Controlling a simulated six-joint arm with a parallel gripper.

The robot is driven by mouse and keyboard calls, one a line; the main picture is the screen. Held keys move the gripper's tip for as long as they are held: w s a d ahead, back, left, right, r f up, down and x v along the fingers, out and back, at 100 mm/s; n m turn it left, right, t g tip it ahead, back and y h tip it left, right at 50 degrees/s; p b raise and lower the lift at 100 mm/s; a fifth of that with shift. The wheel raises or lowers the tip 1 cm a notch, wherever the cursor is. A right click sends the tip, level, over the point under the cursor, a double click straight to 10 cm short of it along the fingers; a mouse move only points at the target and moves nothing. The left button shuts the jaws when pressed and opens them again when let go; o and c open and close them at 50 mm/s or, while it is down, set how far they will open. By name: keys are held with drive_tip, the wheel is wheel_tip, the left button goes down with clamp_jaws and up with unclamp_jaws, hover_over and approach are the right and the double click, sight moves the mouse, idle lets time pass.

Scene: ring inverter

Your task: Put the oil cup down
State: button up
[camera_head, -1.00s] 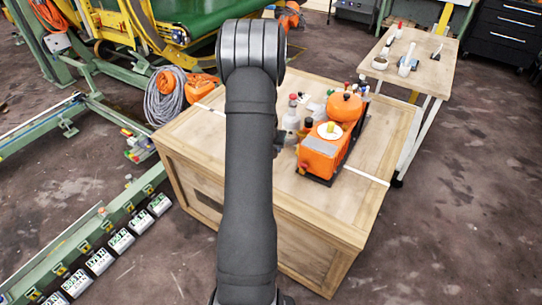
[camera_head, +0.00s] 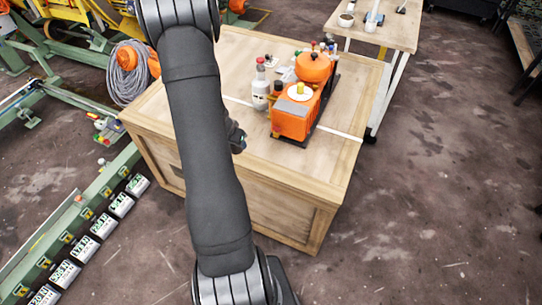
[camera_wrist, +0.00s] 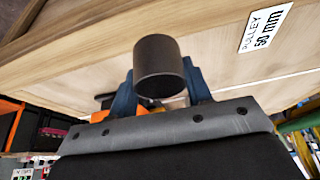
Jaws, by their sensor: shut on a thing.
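The oil cup (camera_wrist: 160,62) is a dark grey, round cup in the wrist view. It sits between the two blue fingers of my gripper (camera_wrist: 160,88), which is shut on it. Pale wood of the crate fills much of the wrist view behind the cup; I cannot tell the gap between them. In the head view my arm hides most of the gripper and the cup. Only a small dark part of my arm's end shows beside the arm, over the left part of the wooden crate (camera_head: 205,165).
On the crate stand an orange machine (camera_head: 293,118) with a round orange tank (camera_head: 312,66), a white bottle with a red cap (camera_head: 261,88) and several small bottles. The crate's front right top is clear. A small table (camera_head: 385,30) stands behind.

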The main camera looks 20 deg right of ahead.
drive_tip(key=s+a+f+m+g, duration=0.1)
drive_tip(key=s+a+f+m, duration=0.25)
drive_tip(key=s, duration=0.75)
drive_tip(key=shift+m+h, duration=0.25)
drive_tip(key=shift+h, duration=0.15)
drive_tip(key=w+d, duration=0.2)
drive_tip(key=d, duration=0.3)
drive_tip(key=w+d, duration=0.2)
drive_tip(key=d, duration=0.3)
drive_tip(key=w+d, duration=0.3)
drive_tip(key=d, duration=0.2)
drive_tip(key=shift+r, duration=0.3)
drive_tip(key=shift+d+f, duration=0.15)
drive_tip(key=shift+f, duration=0.6)
drive_tip(key=shift+f, duration=0.15)
drive_tip(key=o, duration=1.1)
drive_tip(key=v, duration=1.2)
drive_tip(key=shift+w+r, duration=0.2)
drive_tip(key=shift+w, duration=0.05)
